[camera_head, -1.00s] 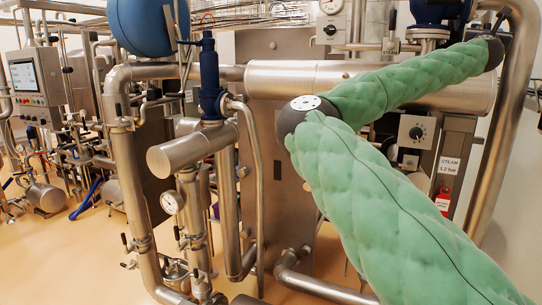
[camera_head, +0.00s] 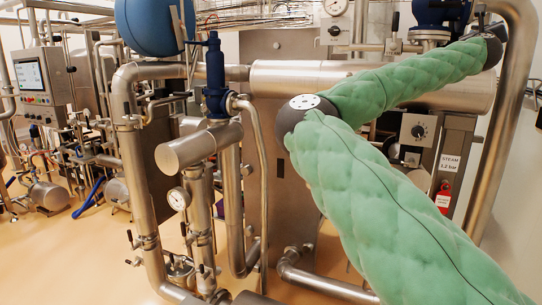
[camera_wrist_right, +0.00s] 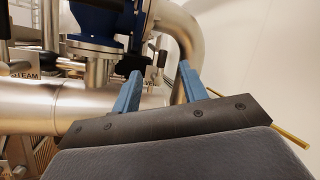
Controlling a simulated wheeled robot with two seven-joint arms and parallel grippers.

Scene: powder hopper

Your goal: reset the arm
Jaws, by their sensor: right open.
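My right arm (camera_head: 390,190), in green padded sleeves, reaches in from the lower right of the head view, bends at a dark joint and runs back to the upper right. In the right wrist view my right gripper (camera_wrist_right: 160,90) has its two blue fingers apart, with nothing between them. Behind the fingers are a large steel pipe (camera_wrist_right: 35,105) and a blue valve body (camera_wrist_right: 105,22). How near the fingertips are to them I cannot tell. My left gripper is not in view.
Steel pipework (camera_head: 130,150) with a blue valve (camera_head: 214,75) and a gauge (camera_head: 178,198) fills the left and middle. A horizontal steel cylinder (camera_head: 300,78) lies behind my arm. A control box with a knob (camera_head: 418,132) is beside it. Tan floor (camera_head: 60,260) is open at lower left.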

